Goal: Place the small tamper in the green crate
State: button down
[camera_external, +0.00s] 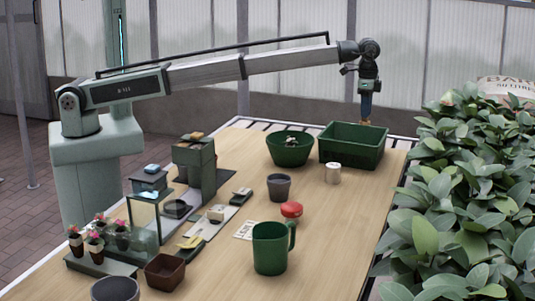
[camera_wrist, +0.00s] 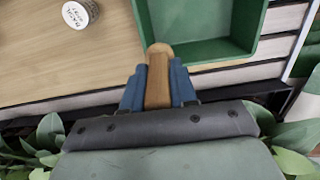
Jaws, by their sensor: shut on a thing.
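The small tamper (camera_wrist: 158,88) is a wooden piece with a rounded end, held between the blue fingers of my gripper (camera_wrist: 158,72). In the external view its wooden part (camera_external: 366,107) hangs below my gripper (camera_external: 367,88), above the back right of the green crate (camera_external: 350,157). The crate is a rectangular open box at the far end of the table. In the wrist view the crate (camera_wrist: 248,47) lies at upper right, and the tamper's end overlaps its near left corner. My gripper is shut on the tamper.
A green bowl (camera_external: 289,150) with a small plant stands left of the crate. A pale tin (camera_external: 333,174) stands in front of it. A green mug (camera_external: 270,250) and a red-topped item (camera_external: 291,210) are nearer. Leafy plants (camera_external: 450,200) crowd the right side.

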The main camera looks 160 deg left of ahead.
jog(key=s+a, duration=0.5)
jog(key=shift+s+d+f, duration=0.1)
jog(key=shift+s+f, duration=0.05)
jog(key=shift+f, duration=7.4)
jog(key=c, duration=0.9)
grip_release()
jog(key=shift+f, duration=0.1)
notch_tip(320, 180, up, 12)
jog(key=shift+r, duration=0.15)
